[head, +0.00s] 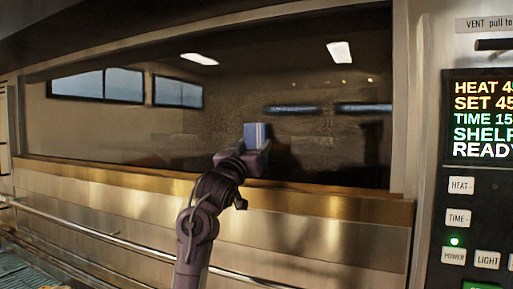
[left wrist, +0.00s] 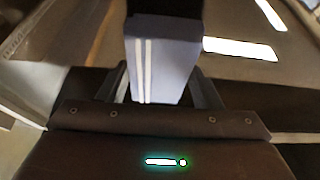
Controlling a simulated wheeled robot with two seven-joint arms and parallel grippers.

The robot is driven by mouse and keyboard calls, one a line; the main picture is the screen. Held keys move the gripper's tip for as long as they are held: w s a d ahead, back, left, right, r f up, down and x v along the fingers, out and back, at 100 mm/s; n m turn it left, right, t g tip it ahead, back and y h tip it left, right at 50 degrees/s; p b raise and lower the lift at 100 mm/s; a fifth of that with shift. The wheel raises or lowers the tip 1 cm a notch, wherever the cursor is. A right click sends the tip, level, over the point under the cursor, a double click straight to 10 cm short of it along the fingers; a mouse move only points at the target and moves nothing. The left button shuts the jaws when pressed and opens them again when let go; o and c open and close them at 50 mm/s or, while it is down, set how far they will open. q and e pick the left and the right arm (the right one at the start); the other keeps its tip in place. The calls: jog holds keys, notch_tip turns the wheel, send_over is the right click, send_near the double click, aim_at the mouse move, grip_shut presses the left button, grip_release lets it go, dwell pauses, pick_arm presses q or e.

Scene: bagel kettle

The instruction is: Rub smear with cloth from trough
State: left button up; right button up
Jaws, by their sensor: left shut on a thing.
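My left gripper (head: 256,150) is raised in front of the dark oven window (head: 330,130), near its lower edge. It is shut on a folded blue-grey cloth (head: 252,136) with white stripes, which stands up out of the jaws. In the left wrist view the cloth (left wrist: 160,65) sits upright between the two fingers (left wrist: 162,88). A faint brownish, mottled patch (head: 228,115) on the glass, left of and above the cloth, may be the smear. I cannot tell whether the cloth touches the glass. I cannot make out the trough. My right gripper is not in view.
A brass-coloured ledge (head: 340,205) runs below the window, with steel panels under it. A metal rail (head: 100,238) crosses at lower left. A control panel (head: 480,180) with a lit display and buttons stands at right. Windows and lamps reflect in the glass.

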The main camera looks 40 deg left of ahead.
pick_arm(q)
jog(key=shift+b+v, duration=0.4)
jog(key=shift+v, duration=0.35)
jog(key=shift+s+d+r+b, duration=0.1)
jog(key=shift+s+d, duration=0.15)
jog(key=shift+s, duration=0.45)
jog(key=shift+s+d+r+b, duration=0.1)
jog(key=shift+s+d, duration=0.15)
jog(key=shift+s, duration=0.45)
jog(key=shift+s+d+r+b, duration=0.1)
jog(key=shift+s+d, duration=0.15)
jog(key=shift+s, duration=0.45)
jog(key=shift+s+d, duration=0.2)
jog(key=shift+s, duration=0.55)
jog(key=shift+s+d, duration=0.25)
jog(key=shift+s, duration=0.5)
jog(key=shift+w, duration=0.1)
